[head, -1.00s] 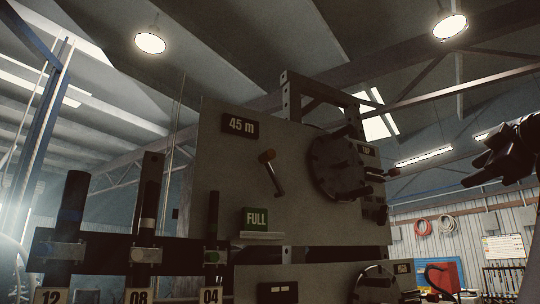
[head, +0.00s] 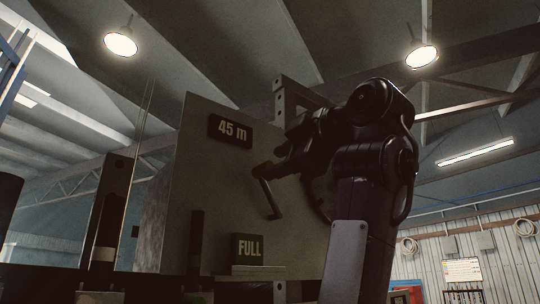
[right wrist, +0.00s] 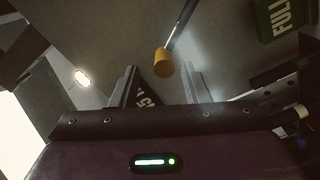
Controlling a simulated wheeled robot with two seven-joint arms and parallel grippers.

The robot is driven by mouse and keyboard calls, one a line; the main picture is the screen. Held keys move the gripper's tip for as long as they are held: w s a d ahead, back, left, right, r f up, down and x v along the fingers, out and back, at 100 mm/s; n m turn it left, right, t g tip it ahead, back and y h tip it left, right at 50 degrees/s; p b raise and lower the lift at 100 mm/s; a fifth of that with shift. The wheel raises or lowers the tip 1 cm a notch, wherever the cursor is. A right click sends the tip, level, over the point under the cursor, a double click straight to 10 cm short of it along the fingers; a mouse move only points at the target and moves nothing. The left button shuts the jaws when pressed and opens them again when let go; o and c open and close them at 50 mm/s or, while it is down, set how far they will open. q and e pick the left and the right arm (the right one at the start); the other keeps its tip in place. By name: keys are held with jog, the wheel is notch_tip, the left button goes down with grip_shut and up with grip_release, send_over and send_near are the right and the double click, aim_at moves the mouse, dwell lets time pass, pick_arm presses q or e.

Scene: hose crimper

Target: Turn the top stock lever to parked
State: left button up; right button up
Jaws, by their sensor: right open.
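The top stock lever is a thin metal arm (head: 267,197) with a yellow-orange knob (right wrist: 164,60), on the upper grey panel (head: 222,180). In the head view its knob end is up and left of its lower end. My right gripper (head: 282,164) reaches in from the right at knob height and partly covers the knob. In the right wrist view the gripper (right wrist: 160,75) is open, and the knob shows between and just beyond the two fingertips. I cannot tell whether they touch. A green FULL sign (head: 249,248) is below the lever. My left gripper is not in view.
A black "45 m" sign (head: 231,129) is on the panel left above the lever. My right arm hides most of the dark round wheel (head: 320,198). Dark upright posts (head: 108,215) stand to the left. The panel between sign and lever is clear.

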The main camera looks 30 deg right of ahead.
aim_at(270, 165)
jog(key=w, duration=0.4)
jog(key=shift+a+f+p, duration=0.1)
jog(key=shift+a+p, duration=0.25)
jog(key=shift+p, duration=0.05)
jog(key=shift+w+f, duration=0.2)
jog(key=shift+w, duration=0.45)
jog(key=shift+s+d, duration=0.1)
jog(key=shift+s, duration=0.2)
jog(key=shift+s+r, duration=0.15)
jog(key=shift+s, duration=0.1)
jog(key=c, duration=0.7)
grip_shut()
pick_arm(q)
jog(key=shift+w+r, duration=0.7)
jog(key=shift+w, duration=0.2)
